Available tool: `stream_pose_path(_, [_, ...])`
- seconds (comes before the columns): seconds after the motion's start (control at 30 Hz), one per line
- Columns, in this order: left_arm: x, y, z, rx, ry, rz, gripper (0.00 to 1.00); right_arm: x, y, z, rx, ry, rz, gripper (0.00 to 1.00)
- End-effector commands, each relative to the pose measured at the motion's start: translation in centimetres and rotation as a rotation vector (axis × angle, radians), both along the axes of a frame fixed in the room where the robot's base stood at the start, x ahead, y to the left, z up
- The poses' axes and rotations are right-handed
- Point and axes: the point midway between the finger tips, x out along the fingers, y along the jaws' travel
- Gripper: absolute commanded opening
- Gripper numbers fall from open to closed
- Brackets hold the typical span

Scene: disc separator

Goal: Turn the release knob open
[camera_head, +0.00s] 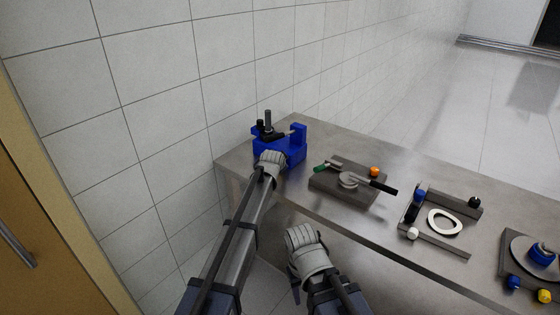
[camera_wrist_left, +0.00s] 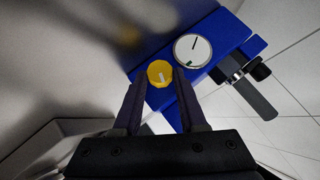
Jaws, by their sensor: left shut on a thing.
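The blue device (camera_head: 290,153) stands at the far left corner of the table. In the left wrist view, a round yellow knob (camera_wrist_left: 160,73) with a pale pointer mark sits on the blue body (camera_wrist_left: 222,35). A white round dial (camera_wrist_left: 192,50) with dark marks is beside it. My left gripper (camera_wrist_left: 163,72) is shut on the yellow knob, one finger on each side. In the head view my left wrist reaches the front of the device and hides the knob and fingers.
Right of the device, a grey plate (camera_head: 350,195) carries a lever with a green end. Further right are a bracket with a white ring (camera_head: 445,221) and a plate with a blue-topped disc (camera_head: 541,255). A tiled wall is behind the table's left end.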

Motion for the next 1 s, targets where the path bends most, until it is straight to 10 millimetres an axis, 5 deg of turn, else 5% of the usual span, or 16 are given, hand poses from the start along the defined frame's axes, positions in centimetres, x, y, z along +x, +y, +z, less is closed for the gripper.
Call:
stream_pose_path(0.43, [-0.1,0.0,-0.1,-0.007,0.008,0.000,0.00,0.0,0.0,0.1,0.000,0.000,0.000,0.50])
stream_pose_path(0.47, [-0.1,0.0,-0.1,-0.007,0.008,0.000,0.44,0.0,0.0,0.1,0.000,0.000,0.000,0.50])
stream_pose_path(0.53, [0.0,0.0,0.0,-0.007,0.008,0.000,0.52,0.0,0.0,0.1,0.000,0.000,0.000,0.50])
stream_pose_path(1.0, [-1.0,0.1,0.9,-0.007,0.006,0.000,0.54,0.0,0.0,1.0,0.000,0.000,0.000,0.50])
